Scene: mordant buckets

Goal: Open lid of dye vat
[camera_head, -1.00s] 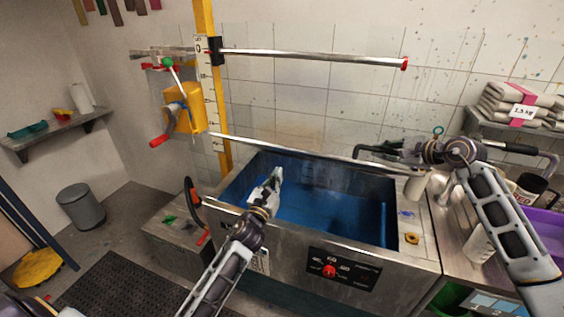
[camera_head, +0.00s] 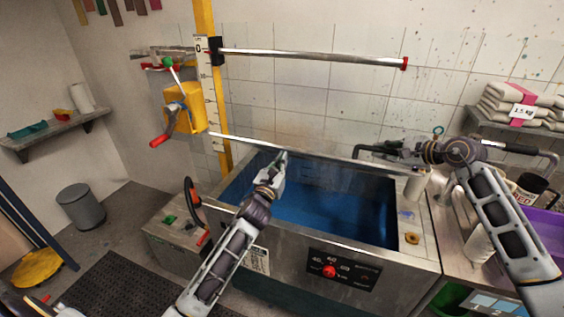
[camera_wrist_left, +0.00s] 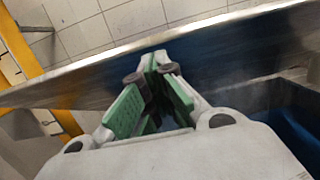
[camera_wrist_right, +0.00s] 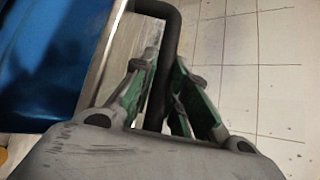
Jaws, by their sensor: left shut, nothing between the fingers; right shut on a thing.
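The steel dye vat (camera_head: 290,222) stands in the middle of the head view with blue liquid inside. Its lid (camera_head: 335,158) is raised and seen nearly edge-on above the back of the opening; its metal face fills much of the left wrist view (camera_wrist_left: 225,62). My left gripper (camera_head: 283,156) is shut and empty, its fingertips at the lid's lower side; I cannot tell whether they touch. My right gripper (camera_head: 398,150) is shut on the black bent handle (camera_wrist_right: 170,35) at the lid's right side. The handle's attachment to the lid is unclear.
A yellow crank winch (camera_head: 184,110) on a yellow post is left of the vat. A horizontal bar (camera_head: 310,56) spans the wall above. The right counter holds a mug (camera_head: 533,190) and a purple tub (camera_head: 545,222). A grey bin (camera_head: 82,207) stands on the floor at left.

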